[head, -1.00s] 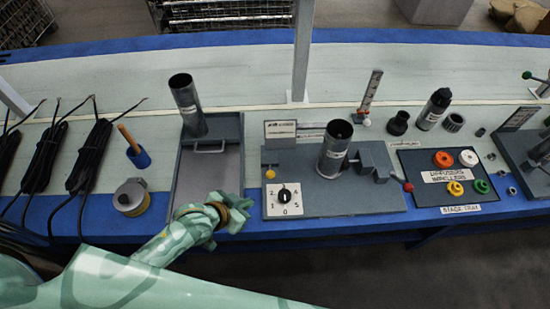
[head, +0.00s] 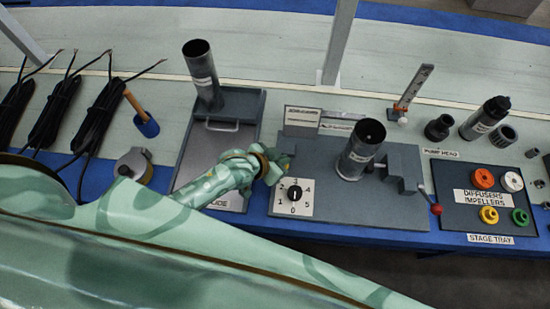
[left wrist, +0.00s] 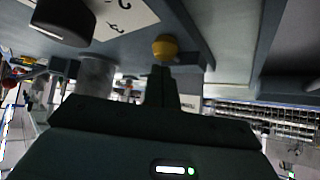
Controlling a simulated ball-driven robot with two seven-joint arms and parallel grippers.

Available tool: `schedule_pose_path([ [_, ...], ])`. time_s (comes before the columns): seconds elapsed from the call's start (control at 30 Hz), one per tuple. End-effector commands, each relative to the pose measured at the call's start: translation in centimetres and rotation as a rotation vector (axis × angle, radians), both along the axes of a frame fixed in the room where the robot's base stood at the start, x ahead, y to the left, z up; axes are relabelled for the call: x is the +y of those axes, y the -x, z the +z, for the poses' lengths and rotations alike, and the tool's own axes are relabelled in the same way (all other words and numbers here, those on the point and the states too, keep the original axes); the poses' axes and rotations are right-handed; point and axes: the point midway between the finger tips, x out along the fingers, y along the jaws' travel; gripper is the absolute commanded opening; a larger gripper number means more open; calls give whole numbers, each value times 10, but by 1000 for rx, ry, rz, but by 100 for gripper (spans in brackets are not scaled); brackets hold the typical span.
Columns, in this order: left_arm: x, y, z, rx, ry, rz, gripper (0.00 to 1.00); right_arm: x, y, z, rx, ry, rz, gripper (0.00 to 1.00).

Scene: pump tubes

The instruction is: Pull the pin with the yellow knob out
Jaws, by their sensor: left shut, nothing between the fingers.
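The yellow knob (left wrist: 165,47) shows in the left wrist view, just beyond the tips of my left gripper (left wrist: 162,72). The fingers are together and empty, pointing at the knob. I cannot tell whether they touch it. In the head view my left gripper (head: 285,160) is over the left end of the grey fixture base (head: 335,203), above the numbered dial plate (head: 302,209), and it hides the knob. The pin itself cannot be made out. My right gripper is out of view.
The dial's black knob (head: 295,193) is close below the gripper. A dark tube (head: 361,150) stands upright on the base, with a red-knobbed lever (head: 436,209) to its right. A tray (head: 215,155) with another tube (head: 203,75) is on the left.

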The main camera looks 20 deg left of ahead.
Motion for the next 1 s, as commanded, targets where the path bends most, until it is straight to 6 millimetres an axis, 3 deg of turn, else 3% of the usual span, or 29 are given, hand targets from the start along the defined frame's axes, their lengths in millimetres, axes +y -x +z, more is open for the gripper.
schedule_pose_path([
  [0.13,-6,-11,-14,2,1,0,0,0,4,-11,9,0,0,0],
  [0.57,-9,-15,-16,-1,0,0,0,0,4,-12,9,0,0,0],
  [0.8,-9,5,-14,1,-1,-1,0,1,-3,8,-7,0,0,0],
  [1.0,-8,10,-22,9,-5,-1,0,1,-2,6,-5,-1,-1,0],
])
